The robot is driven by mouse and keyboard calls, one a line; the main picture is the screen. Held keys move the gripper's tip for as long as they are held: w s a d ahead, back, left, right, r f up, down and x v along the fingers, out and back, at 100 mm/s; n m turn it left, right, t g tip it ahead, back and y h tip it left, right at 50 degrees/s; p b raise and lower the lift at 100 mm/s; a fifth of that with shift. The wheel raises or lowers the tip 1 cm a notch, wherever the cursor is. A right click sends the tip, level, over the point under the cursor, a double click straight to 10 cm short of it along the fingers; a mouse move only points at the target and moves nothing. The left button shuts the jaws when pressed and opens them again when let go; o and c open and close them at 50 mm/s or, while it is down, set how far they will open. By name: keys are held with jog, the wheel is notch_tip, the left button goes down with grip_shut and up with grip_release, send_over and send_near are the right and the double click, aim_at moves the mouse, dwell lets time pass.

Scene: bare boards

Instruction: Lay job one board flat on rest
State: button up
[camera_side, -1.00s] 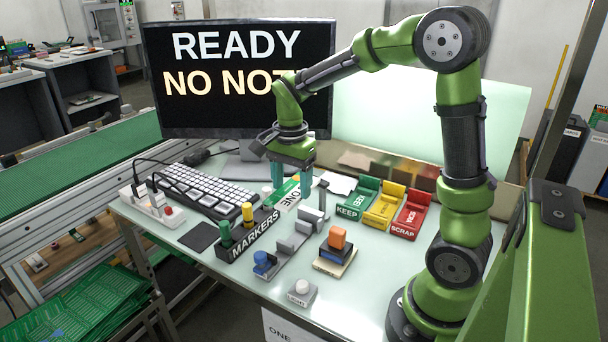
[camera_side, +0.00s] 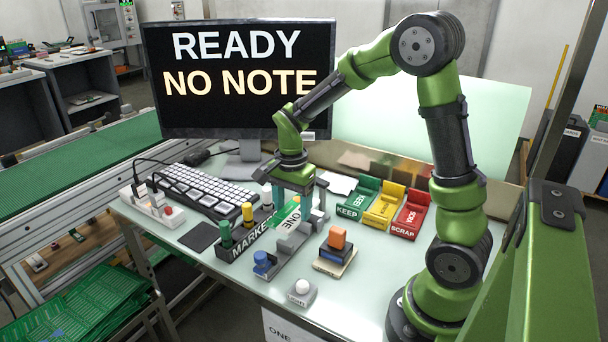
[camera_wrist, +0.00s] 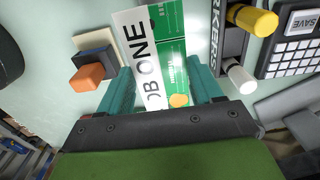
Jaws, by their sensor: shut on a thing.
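The job one board is green with a white strip lettered JOB ONE. It shows tilted in the side view (camera_side: 286,213) and between the teal fingers in the wrist view (camera_wrist: 172,50). My gripper (camera_side: 298,208) is shut on it, one finger at each side; the wrist view also shows the gripper (camera_wrist: 162,88). The board is just behind and above a grey stepped fixture (camera_side: 271,268), which looks like the rest. Whether the board touches the fixture cannot be told.
A black MARKERS tray (camera_side: 240,254) with green and yellow markers stands close on the left. An orange block (camera_side: 337,238) tops a small stack on the right. KEEP, yellow and SCRAP (camera_side: 404,229) trays are farther right. A white button box (camera_side: 301,292) stands in front.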

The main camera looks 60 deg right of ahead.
jog(key=shift+f, duration=2.6)
jog(key=shift+f, duration=0.35)
jog(key=o, duration=1.1)
jog(key=shift+o, duration=0.2)
notch_tip(320, 180, up, 17)
notch_tip(320, 180, up, 17)
jog(key=shift+f, duration=0.15)
